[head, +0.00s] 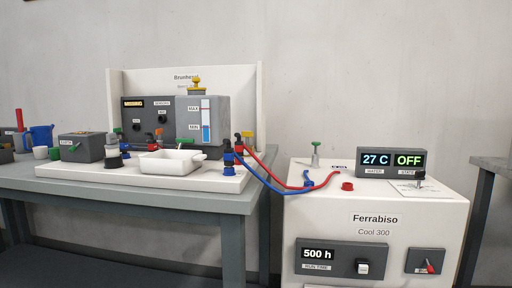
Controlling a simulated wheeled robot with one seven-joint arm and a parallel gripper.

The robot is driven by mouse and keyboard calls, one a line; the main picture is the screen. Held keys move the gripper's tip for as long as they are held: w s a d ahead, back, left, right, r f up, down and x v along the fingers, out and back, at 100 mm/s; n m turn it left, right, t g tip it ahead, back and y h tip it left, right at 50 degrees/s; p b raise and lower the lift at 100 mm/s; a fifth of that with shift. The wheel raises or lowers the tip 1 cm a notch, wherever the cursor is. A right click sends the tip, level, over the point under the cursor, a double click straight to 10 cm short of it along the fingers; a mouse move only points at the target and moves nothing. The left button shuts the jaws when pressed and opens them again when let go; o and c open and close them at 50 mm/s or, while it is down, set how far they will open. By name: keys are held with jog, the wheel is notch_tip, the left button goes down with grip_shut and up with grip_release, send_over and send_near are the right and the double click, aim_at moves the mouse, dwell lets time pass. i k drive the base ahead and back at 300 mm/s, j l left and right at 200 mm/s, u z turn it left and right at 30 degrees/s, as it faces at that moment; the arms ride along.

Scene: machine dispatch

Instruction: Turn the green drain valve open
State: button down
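Several green parts show in the head view. A small green lever (184,142) sits low on the front of the grey Brunhese machine (150,128), just behind and above a white tray (172,162). It looks like the drain valve, but it is too small to tell its exact setting. Another green handle (315,144) stands on a metal stem on top of the white Ferrabiso unit (375,205). My gripper is not in view.
Red (270,170) and blue (262,183) hoses run from the bench to the Ferrabiso unit. A grey box (82,147), a blue jug (41,137) and cups stand farther left. The display (393,161) reads 27 C, OFF.

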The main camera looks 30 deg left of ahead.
aim_at(181, 140)
jog(key=u, duration=1.6)
jog(key=i+j+z, duration=0.1)
jog(key=z, duration=0.25)
jog(key=j+z, duration=0.2)
jog(key=z, duration=0.15)
jog(key=i+j+z, duration=0.1)
jog(key=z, duration=0.25)
jog(key=k+j, duration=0.05)
jog(key=j, duration=0.05)
